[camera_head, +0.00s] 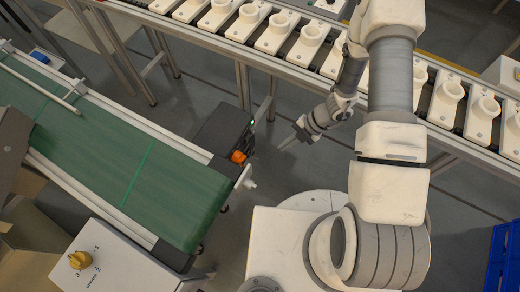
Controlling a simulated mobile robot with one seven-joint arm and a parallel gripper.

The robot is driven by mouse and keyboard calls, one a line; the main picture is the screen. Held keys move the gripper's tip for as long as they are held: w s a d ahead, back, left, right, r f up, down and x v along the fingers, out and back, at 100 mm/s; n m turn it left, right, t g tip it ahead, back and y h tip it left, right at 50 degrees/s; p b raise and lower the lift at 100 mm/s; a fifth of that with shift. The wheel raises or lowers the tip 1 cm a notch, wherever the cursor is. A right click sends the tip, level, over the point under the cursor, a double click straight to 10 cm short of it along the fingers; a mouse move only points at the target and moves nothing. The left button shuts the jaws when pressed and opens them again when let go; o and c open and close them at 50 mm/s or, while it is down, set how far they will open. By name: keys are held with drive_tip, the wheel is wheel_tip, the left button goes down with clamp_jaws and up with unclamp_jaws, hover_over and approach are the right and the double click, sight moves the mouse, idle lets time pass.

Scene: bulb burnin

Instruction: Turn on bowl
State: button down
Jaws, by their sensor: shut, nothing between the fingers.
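No bowl that I can make out is in view. A white control box (105,262) stands at the lower left, with a yellow rotary knob (80,260) on its top. The markings around the knob are too small to read surely. My gripper (284,146) is shut and empty. It hangs over the floor near the middle of the view, right of the green belt's end, well apart from the knob and up and to the right of it.
A green conveyor belt (110,150) runs from upper left to centre. A dark unit with an orange part (239,156) sits at its end. A rail line carrying several white cup-topped holders (270,36) crosses behind my arm. A blue crate (503,260) stands lower right.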

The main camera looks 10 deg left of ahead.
sight(249, 154)
drive_tip(key=a+f+b, duration=0.3)
drive_tip(key=a+f, duration=0.5)
drive_tip(key=a, duration=0.1)
drive_tip(key=shift+f, duration=0.35)
drive_tip(key=shift+s+a, duration=0.1)
